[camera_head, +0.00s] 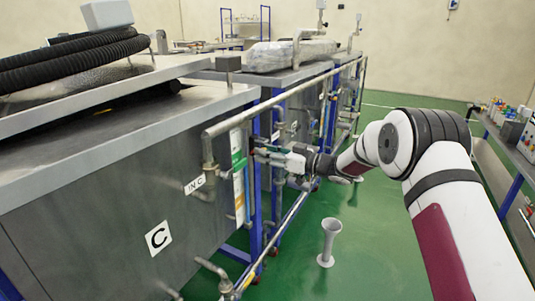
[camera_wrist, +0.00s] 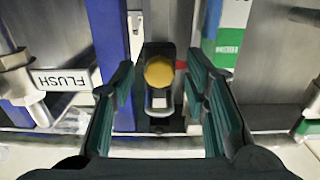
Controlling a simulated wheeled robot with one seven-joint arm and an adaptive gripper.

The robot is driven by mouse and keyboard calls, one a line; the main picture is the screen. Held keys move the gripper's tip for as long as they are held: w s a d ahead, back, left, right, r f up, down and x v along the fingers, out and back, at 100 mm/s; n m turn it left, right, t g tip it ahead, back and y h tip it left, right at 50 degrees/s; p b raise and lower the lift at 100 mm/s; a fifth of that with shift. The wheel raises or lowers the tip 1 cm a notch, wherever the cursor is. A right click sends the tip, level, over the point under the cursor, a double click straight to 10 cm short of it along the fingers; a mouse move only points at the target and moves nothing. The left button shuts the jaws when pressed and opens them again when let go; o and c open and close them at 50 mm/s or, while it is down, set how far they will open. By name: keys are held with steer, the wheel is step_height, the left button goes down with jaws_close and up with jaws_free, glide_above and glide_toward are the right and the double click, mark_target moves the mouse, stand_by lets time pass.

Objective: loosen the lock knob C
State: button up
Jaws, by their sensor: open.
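A round yellow knob (camera_wrist: 159,72) shows in the wrist view on a dark bracket, with a small pale block below its face. My gripper (camera_wrist: 161,88) is open, with one dark green finger on each side of the knob. The fingers look apart from it; how far they reach along its depth I cannot tell. No letter shows on the knob. In the head view my gripper (camera_head: 265,157) is beside the corner of the grey tank marked C (camera_head: 158,238). The knob cannot be made out there.
A pipe with a FLUSH tag (camera_wrist: 62,79) stands left of the blue post (camera_wrist: 110,40). A green and white label (camera_wrist: 228,42) is at right. A handrail pipe (camera_head: 265,103) runs along the tank front. A grey flared stand (camera_head: 329,242) is on the open green floor.

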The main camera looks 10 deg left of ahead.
steer(key=shift+c, duration=0.6)
jaws_close()
steer(key=shift+n, duration=0.3)
steer(key=n+b, duration=0.6)
steer(key=n, duration=0.5)
steer(key=n+b, duration=0.6)
steer(key=n, duration=0.6)
steer(key=shift+s+f+b, duration=0.1)
steer(key=shift+f+b, duration=0.1)
steer(key=shift+b, duration=0.1)
steer(key=shift+n, duration=0.3)
